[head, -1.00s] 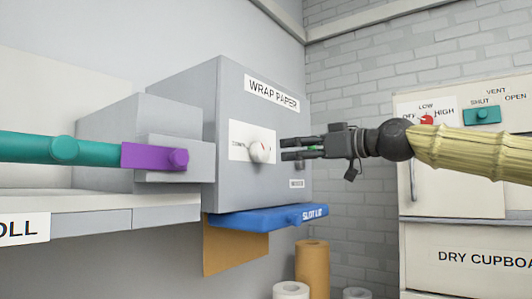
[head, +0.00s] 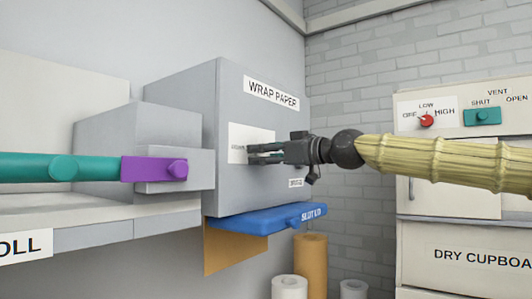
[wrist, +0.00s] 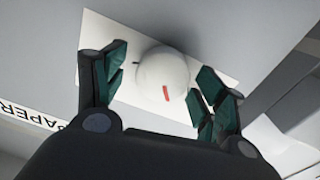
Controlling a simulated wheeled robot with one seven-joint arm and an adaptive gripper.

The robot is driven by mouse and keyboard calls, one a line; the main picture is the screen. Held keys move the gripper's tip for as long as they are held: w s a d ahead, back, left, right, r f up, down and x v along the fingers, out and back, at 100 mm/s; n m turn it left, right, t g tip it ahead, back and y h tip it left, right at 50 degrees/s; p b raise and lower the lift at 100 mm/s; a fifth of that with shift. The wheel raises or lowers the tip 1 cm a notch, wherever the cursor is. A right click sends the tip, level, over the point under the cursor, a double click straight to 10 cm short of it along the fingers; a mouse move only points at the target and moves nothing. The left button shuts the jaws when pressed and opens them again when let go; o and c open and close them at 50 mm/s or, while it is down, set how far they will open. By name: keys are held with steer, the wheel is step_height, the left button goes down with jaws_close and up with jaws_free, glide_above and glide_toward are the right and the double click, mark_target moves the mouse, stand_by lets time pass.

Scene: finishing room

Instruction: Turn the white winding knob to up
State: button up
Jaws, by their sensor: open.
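The white winding knob (wrist: 160,72) is round with a short red mark and sits on a white plate (wrist: 97,38) on the front of the grey WRAP PAPER box (head: 225,90). In the wrist view my gripper (wrist: 160,90) is open, with one finger on each side of the knob. A gap shows at the left finger; whether the right finger touches cannot be told. In the head view my gripper (head: 252,154) reaches the plate (head: 237,143) from the right and hides the knob.
A blue slot lid (head: 255,220) juts out below the box, with brown paper (head: 232,252) hanging under it. A purple block (head: 150,168) on a teal bar (head: 60,168) is at left. A cupboard with a red knob (head: 427,120) and teal slider (head: 482,116) stands at right.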

steer(key=shift+s, duration=0.1)
steer(key=c, duration=1)
steer(key=shift+c, duration=0.2)
